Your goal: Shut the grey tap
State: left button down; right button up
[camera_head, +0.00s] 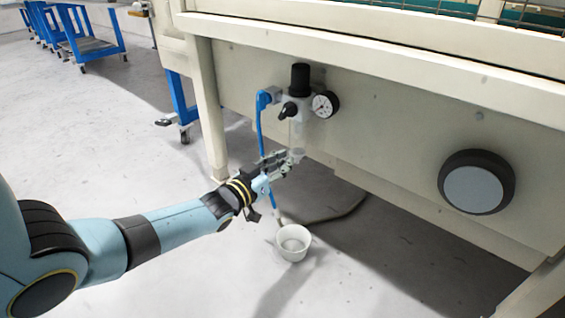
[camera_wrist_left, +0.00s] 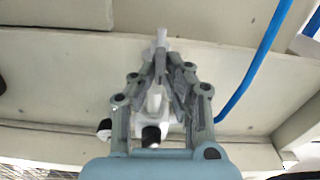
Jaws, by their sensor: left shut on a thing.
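An air unit (camera_head: 299,106) with a black top knob, a dial gauge and a clear bowl hangs on the beige machine panel. The grey tap (camera_head: 297,153) is small and sits at the bottom of the bowl. My left gripper (camera_head: 291,158) reaches it from the lower left and is shut on it. In the left wrist view the fingers (camera_wrist_left: 161,60) close together, and a light grey end of the tap (camera_wrist_left: 162,36) sticks out beyond them. The fingers hide most of the tap, so its turn cannot be told. My right gripper is not in view.
A blue hose (camera_head: 260,135) runs down left of the unit, close to my gripper. A white cup (camera_head: 293,254) stands on the floor below. A round black-rimmed knob (camera_head: 476,182) is on the panel at right. A machine leg (camera_head: 208,115) stands at left.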

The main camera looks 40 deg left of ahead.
pick_arm(q)
jog(key=shift+w+a+f+n, duration=0.1)
jog(key=shift+a+n, duration=0.1)
jog(key=shift+n, duration=2.65)
jog(key=shift+w+a+f+n, duration=0.1)
jog(key=shift+a+n, duration=0.05)
jog(key=shift+n, duration=2.65)
jog(key=shift+a+f+n, duration=0.1)
jog(key=shift+a+n, duration=0.1)
jog(key=shift+n, duration=2.65)
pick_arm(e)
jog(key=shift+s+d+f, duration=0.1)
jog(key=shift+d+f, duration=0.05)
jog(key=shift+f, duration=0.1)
pick_arm(q)
jog(key=c, duration=1.4)
grip_release()
jog(key=shift+f, duration=0.1)
jog(key=shift+s+f, duration=0.1)
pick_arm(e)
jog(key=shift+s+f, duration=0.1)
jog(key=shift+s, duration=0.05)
pick_arm(q)
jog(key=s, duration=1.1)
jog(key=shift+s+a, duration=0.4)
jog(key=shift+a, duration=0.05)
